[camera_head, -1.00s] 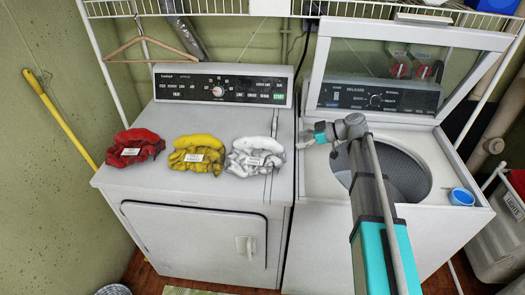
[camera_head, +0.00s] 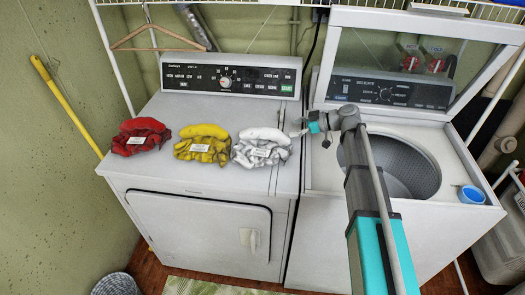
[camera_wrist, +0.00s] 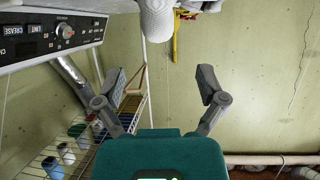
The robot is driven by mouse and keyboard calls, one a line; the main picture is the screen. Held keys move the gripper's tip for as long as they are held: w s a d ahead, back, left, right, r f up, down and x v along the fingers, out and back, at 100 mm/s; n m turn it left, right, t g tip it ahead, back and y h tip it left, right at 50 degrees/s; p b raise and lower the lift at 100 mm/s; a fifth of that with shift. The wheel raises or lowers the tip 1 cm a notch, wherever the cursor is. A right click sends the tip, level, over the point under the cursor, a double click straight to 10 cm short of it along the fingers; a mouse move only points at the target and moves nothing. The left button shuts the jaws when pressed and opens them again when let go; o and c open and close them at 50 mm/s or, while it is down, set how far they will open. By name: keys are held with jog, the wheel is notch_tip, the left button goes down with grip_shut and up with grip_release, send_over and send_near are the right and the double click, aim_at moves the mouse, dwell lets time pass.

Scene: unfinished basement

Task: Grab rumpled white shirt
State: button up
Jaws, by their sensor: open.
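The rumpled white shirt (camera_head: 262,149) lies in a heap with a pale tag on the right part of the dryer top (camera_head: 150,175). It is right of a yellow shirt (camera_head: 203,145) and a red shirt (camera_head: 141,136). My gripper (camera_head: 299,129) is just right of the white shirt, above the dryer's right side, and does not hold it. In the wrist view my gripper (camera_wrist: 160,85) is open, with its fingers spread wide and nothing between them. A white rumpled shape, likely the white shirt (camera_wrist: 157,18), shows at the top, beyond the fingertips.
The washer (camera_head: 330,225) stands right of the dryer with its lid (camera_head: 415,60) raised and its drum open. A blue cup (camera_head: 471,194) sits on its right edge. A control panel (camera_head: 228,85) backs the dryer. A wire shelf (camera_head: 240,3) and a hanger (camera_head: 160,36) are above.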

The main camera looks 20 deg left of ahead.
aim_at(269, 132)
jog(key=shift+b+x, duration=0.6)
jog(key=shift+x, duration=1.6)
jog(key=shift+s, duration=0.1)
jog(key=shift+b+x, duration=1)
jog(key=shift+x, duration=1.6)
jog(key=shift+d, duration=0.1)
grip_shut()
jog(key=shift+r, duration=0.15)
